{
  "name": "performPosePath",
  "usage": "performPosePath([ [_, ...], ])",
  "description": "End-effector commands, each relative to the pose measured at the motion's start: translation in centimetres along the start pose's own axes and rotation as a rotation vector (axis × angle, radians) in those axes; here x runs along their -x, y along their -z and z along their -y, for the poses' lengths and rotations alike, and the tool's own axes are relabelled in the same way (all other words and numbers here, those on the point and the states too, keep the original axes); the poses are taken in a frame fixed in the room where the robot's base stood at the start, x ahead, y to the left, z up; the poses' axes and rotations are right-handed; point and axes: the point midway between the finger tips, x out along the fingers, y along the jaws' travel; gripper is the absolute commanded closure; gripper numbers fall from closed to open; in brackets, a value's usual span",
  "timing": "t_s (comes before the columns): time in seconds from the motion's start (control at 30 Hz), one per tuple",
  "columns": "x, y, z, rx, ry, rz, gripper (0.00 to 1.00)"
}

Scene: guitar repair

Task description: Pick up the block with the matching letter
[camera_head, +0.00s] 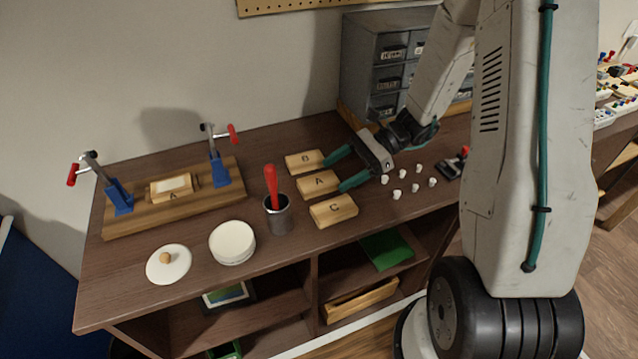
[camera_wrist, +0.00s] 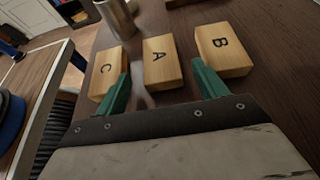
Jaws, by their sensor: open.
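Three light wooden blocks lie in a row on the dark wooden bench (camera_head: 310,240): block B (camera_head: 304,161) at the back, block A (camera_head: 318,184) in the middle, block C (camera_head: 333,210) at the front. A wooden fixture board (camera_head: 140,222) at the left has a piece marked A (camera_head: 172,187) between two blue clamps with red handles. My gripper (camera_head: 338,169) is open and empty, its green fingers at the right ends of the blocks. In the wrist view, block A (camera_wrist: 162,68) lies between the fingertips, with block C (camera_wrist: 104,75) and block B (camera_wrist: 222,50) on either side.
A metal cup (camera_head: 279,214) with a red-handled tool stands left of the blocks. White round dishes (camera_head: 232,242) and a knobbed lid (camera_head: 168,264) are at the front left. Several small white pieces (camera_head: 397,193) lie right of block C. A grey drawer cabinet (camera_head: 375,60) stands behind.

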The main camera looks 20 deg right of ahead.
Motion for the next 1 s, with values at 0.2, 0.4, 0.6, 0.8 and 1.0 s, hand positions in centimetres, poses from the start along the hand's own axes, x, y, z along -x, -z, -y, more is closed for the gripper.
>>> performPosePath([
  [0.2, -3.2, 0.1, 0.1, 0.000, -0.004, 0.001, 0.29],
  [0.4, -3.7, 0.0, 0.1, 0.001, -0.003, 0.000, 0.29],
  [0.6, -3.7, 0.0, 0.1, 0.001, -0.003, 0.000, 0.54],
  [0.8, -3.7, 0.0, 0.1, 0.001, -0.002, 0.000, 0.78],
  [1.0, -3.6, 0.0, 0.1, 0.001, -0.002, 0.000, 0.78],
])
